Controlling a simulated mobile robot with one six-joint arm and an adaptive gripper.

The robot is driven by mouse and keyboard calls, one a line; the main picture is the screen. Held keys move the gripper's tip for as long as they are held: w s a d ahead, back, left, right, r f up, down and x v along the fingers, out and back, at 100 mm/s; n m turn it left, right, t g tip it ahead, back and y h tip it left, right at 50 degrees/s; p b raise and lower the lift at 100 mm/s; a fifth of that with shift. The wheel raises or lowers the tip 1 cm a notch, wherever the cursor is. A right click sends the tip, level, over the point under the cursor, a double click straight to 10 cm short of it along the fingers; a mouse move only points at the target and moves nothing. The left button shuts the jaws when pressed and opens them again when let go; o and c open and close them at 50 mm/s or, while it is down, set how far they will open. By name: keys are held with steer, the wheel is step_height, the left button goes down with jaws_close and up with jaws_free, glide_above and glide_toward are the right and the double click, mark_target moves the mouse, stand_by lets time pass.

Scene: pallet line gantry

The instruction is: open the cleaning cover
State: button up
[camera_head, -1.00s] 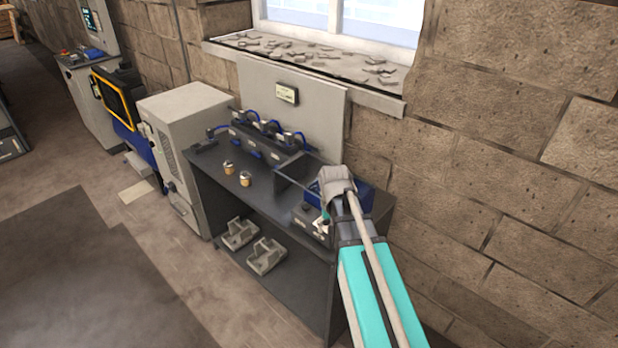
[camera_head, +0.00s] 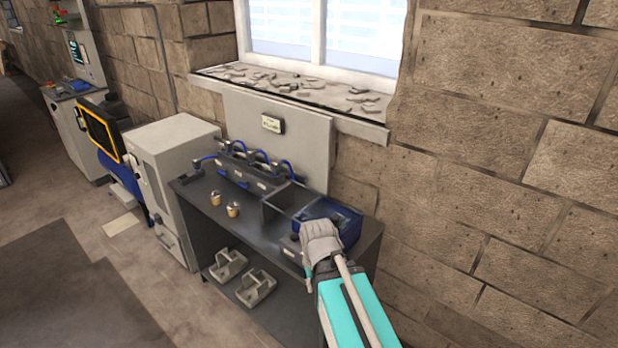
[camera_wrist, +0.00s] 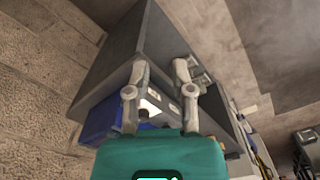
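A blue box with a dark top (camera_head: 332,220) stands at the right end of the dark workbench; it may be the cleaning cover's unit, but I cannot tell for sure. It shows partly as a blue block (camera_wrist: 98,121) left of my fingers in the wrist view. My gripper (camera_wrist: 160,72) is open, its two grey fingers apart with nothing held between them. In the head view my gripper (camera_head: 320,236) is seen from behind, in front of the blue box and over the bench's front right part. It hides the box's front left corner; contact cannot be told.
A clear-sided bin (camera_head: 279,208) stands left of the blue box. A rack with blue cables (camera_head: 243,170) runs along the bench back. Two small brass-coloured parts (camera_head: 233,209) stand on the bench (camera_head: 200,197). Grey holders (camera_head: 256,287) sit on the lower shelf. A brick wall closes the right.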

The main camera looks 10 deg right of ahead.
steer(key=shift+w+d, duration=0.1)
steer(key=shift+w, duration=0.1)
steer(key=shift+c, duration=1.1)
steer(key=w+d+m+y, duration=0.1)
steer(key=w+d+m, duration=0.2)
steer(key=m, duration=0.1)
steer(key=w+d+r+m+t+y, duration=0.1)
steer(key=w+d+m, duration=0.2)
steer(key=m, duration=0.1)
steer(key=w+d+m+y, duration=0.2)
steer(key=w+d+m, duration=0.1)
steer(key=w+m, duration=0.1)
steer(key=shift+d+r+t, duration=0.25)
steer(key=shift+d+t, duration=0.15)
jaws_close()
steer(key=w+d+r+m+t+y, duration=0.1)
steer(key=w+d+r+m+t, duration=0.1)
steer(key=d+m, duration=0.4)
steer(key=w+d+r+m+t+y, duration=0.1)
steer(key=w+d+m, duration=0.4)
steer(key=d, duration=0.5)
steer(key=r+m+y, duration=0.1)
steer(key=m, duration=0.1)
steer(key=shift+m+t, duration=0.3)
steer(key=shift+t, duration=0.1)
steer(key=shift+d, duration=0.1)
